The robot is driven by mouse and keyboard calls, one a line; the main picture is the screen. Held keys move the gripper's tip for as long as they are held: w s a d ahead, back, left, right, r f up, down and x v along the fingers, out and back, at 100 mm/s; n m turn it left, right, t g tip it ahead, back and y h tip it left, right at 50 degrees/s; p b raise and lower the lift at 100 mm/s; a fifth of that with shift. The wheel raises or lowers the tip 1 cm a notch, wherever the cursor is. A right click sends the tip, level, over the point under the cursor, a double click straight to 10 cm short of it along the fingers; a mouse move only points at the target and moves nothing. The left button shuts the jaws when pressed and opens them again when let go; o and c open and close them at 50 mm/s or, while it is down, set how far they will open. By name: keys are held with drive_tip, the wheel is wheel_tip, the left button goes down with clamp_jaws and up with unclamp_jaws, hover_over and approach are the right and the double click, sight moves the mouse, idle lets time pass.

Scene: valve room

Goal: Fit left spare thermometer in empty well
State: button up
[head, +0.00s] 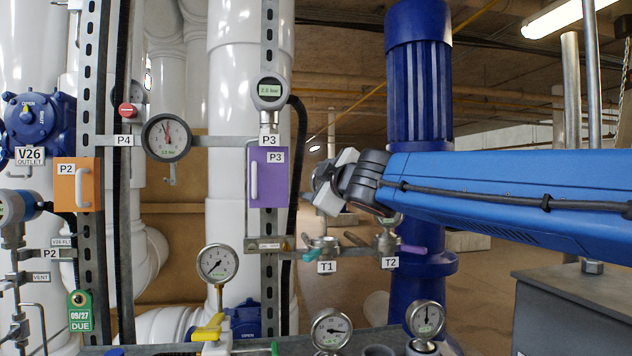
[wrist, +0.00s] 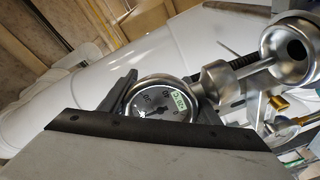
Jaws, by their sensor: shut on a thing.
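My gripper (head: 330,190) is shut on a thermometer, whose round white dial (wrist: 158,104) sits between the dark fingers in the wrist view. Its steel neck and thin stem point right, towards a steel cup with a dark open hole (wrist: 293,50). I cannot tell whether the stem tip touches anything. In the head view my gripper is above the steel fitting labelled T1 (head: 322,243), which has a teal handle. The fitting labelled T2 (head: 388,241), with a purple handle, stands to the right. The held dial is mostly hidden in the head view.
Two dial gauges (head: 331,328) (head: 425,318) stand below at the bottom. A purple box labelled P3 (head: 268,177) and a white pipe are left of my gripper. A blue column (head: 420,90) stands behind. A brass-coloured part (wrist: 279,102) shows in the wrist view.

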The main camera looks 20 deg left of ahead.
drive_tip(key=shift+f, duration=3.2)
idle(1.0)
drive_tip(key=o, duration=1)
